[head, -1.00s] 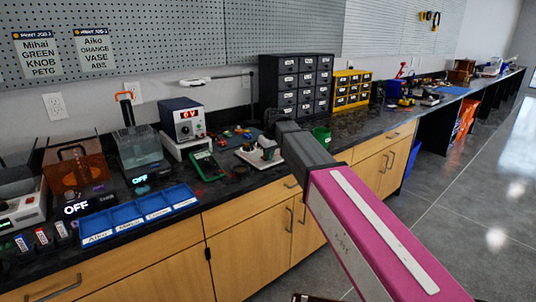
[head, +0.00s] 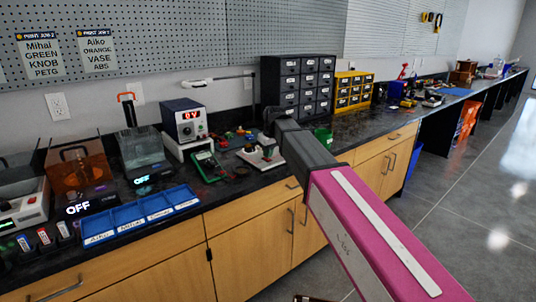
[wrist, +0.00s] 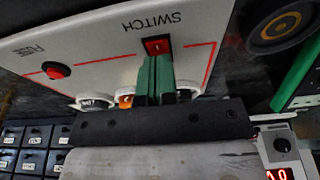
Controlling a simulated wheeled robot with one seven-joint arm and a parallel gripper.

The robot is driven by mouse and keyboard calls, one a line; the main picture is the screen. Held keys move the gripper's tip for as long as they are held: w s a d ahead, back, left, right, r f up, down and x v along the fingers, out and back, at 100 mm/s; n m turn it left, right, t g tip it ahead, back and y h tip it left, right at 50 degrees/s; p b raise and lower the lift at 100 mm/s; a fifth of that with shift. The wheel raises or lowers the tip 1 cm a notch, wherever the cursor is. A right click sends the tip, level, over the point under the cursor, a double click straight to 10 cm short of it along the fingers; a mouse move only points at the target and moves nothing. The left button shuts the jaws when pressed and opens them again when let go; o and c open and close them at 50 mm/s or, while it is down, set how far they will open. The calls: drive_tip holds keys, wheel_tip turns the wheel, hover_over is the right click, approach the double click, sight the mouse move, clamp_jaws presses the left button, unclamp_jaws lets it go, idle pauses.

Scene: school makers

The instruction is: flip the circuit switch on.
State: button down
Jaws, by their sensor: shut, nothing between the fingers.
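The circuit board (head: 277,161) is a pale panel on the dark counter, partly hidden behind my arm in the head view. In the wrist view the same panel (wrist: 110,50) fills the upper left, with "SWITCH" printed upside down. The red switch (wrist: 157,45) sits in a dark square frame by that word. My gripper (wrist: 156,62) is shut and empty, its green fingers together. Their tips appear right at the switch's lower edge in the wrist view; I cannot tell whether they touch it. Whether the switch is on or off is not clear.
A red button (wrist: 56,70) marked "FUSE" is on the panel, and round parts (wrist: 126,101) lie behind my fingers. A green multimeter (head: 207,166) and a power supply (head: 185,122) stand left of the board. Dark drawers (head: 298,85) stand behind it.

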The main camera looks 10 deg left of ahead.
drive_tip(key=v, duration=0.4)
drive_tip(key=shift+w+a+r, duration=0.2)
drive_tip(key=shift+r, duration=0.05)
drive_tip(key=s+d+r, duration=0.3)
drive_tip(key=r, duration=0.5)
drive_tip(key=shift+d+r, duration=0.25)
drive_tip(key=shift+d, duration=0.05)
drive_tip(key=shift+d+f, duration=0.1)
drive_tip(key=s+d+f+m+g+h, duration=0.1)
drive_tip(key=s+d+f+m, duration=0.25)
drive_tip(key=d+f, duration=1.1)
drive_tip(key=s+d+f+m+h, duration=0.1)
drive_tip(key=s+d+f+m, duration=0.25)
drive_tip(key=d+f, duration=1.15)
drive_tip(key=s+d+f+m, duration=0.3)
drive_tip(key=s+d+f, duration=0.6)
drive_tip(key=f, duration=0.1)
drive_tip(key=shift+d+f+g, duration=0.2)
drive_tip(key=shift+f+g, duration=0.05)
drive_tip(key=shift+g, duration=0.15)
